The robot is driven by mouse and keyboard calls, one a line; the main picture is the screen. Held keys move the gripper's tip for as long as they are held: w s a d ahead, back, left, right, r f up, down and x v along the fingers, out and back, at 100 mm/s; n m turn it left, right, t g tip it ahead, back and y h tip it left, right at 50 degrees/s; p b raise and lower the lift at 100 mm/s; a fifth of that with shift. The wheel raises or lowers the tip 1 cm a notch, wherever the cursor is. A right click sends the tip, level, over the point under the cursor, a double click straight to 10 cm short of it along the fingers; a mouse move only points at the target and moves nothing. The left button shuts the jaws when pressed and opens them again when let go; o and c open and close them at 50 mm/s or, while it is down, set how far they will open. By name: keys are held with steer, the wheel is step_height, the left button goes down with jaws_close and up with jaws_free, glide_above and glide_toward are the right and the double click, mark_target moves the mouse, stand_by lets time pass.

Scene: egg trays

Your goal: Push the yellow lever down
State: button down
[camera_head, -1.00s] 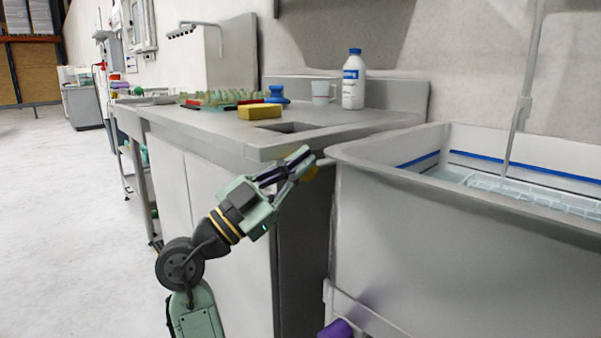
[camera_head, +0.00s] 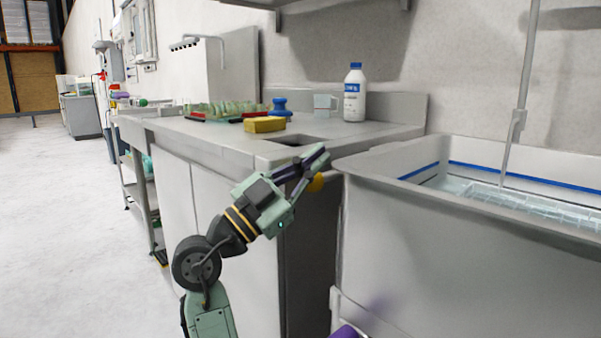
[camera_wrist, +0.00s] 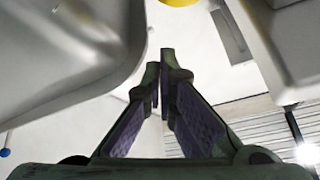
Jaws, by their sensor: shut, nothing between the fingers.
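The yellow lever shows as a round yellow knob (camera_head: 316,183) in the head view, in the gap between the counter's front corner and the sink's side. In the wrist view its yellow end (camera_wrist: 178,2) is cut off by the top edge, beyond my fingertips. My gripper (camera_head: 322,156) is shut and empty, its fingers pointing up and right. In the head view the fingertips lie just above the knob; I cannot tell whether they touch it. The wrist view shows the fingertips (camera_wrist: 167,56) together, apart from the knob in the picture. The lever's shaft is not clearly visible.
The steel counter (camera_head: 215,140) stands left of the knob, and the large sink (camera_head: 450,250) stands close on its right, leaving a narrow gap. A yellow sponge (camera_head: 264,125), blue-capped bottle (camera_head: 354,95) and mug (camera_head: 325,104) sit on the counter. The floor at left is clear.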

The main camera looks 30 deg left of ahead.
steer(key=v, duration=1)
steer(key=shift+s+r+b, duration=0.2)
steer(key=shift+r+b, duration=0.1)
steer(key=shift+b, duration=0.1)
steer(key=shift+a, duration=0.15)
